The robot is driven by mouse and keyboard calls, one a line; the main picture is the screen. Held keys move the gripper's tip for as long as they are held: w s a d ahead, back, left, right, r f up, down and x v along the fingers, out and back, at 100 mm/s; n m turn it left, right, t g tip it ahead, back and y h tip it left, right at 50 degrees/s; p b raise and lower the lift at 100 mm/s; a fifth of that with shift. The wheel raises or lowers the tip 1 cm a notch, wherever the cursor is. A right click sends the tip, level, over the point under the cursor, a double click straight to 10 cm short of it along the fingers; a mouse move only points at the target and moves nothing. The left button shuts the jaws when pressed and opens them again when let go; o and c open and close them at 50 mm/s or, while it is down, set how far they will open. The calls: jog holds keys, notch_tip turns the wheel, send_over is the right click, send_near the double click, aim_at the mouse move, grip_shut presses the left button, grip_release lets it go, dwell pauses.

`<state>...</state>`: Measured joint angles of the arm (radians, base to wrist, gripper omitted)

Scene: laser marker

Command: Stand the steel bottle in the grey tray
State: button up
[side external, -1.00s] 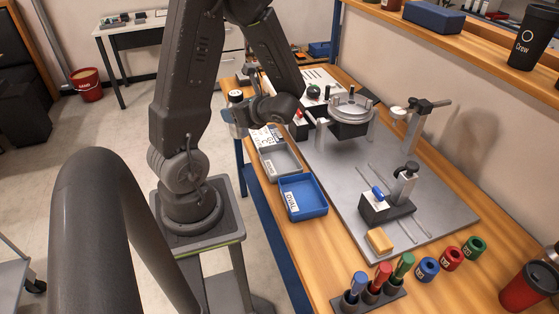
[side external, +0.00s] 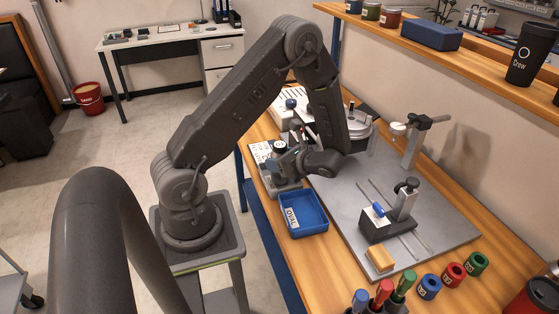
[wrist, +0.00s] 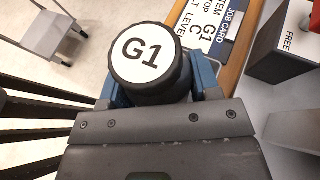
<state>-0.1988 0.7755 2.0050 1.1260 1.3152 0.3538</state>
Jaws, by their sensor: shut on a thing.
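The steel bottle shows in the wrist view as a dark ridged cap with a white G1 disc (wrist: 147,58); its body is hidden below the cap. My gripper (wrist: 160,92) has its blue fingers closed on either side of it. In the side view, my gripper (side external: 284,164) holds the bottle (side external: 279,146) upright at the grey tray. The grey tray (side external: 290,188) is mostly covered by my gripper and wrist, with only a near part showing. I cannot tell whether the bottle's base touches the tray floor.
A blue tray (side external: 303,212) sits just in front of the grey tray. A job card (wrist: 213,28) lies beyond it. The grey machine plate (side external: 345,200) with a fixture (side external: 390,217) is to the right. A box marked FREE (wrist: 284,45) is at the right in the wrist view.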

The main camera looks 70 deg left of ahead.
jog(key=shift+f, duration=0.2)
jog(key=shift+f, duration=0.15)
jog(key=o, duration=1)
jog(key=shift+r, duration=0.2)
jog(key=v, duration=1.1)
jog(key=s+d+r+n+t+h, duration=0.3)
jog(key=d+r+n+t+h, duration=0.1)
jog(key=r, duration=0.2)
jog(key=s+d+r+n+t+h, duration=0.3)
jog(key=s+d+r+n+t, duration=0.1)
jog(key=r, duration=0.3)
jog(key=s+d+r+n+t+h, duration=0.3)
jog(key=d+r+n+t+h, duration=0.1)
jog(key=d+r, duration=0.2)
jog(key=shift+s+d+r+h, duration=0.2)
jog(key=shift+s+d+h, duration=0.05)
jog(key=shift+s+h, duration=0.1)
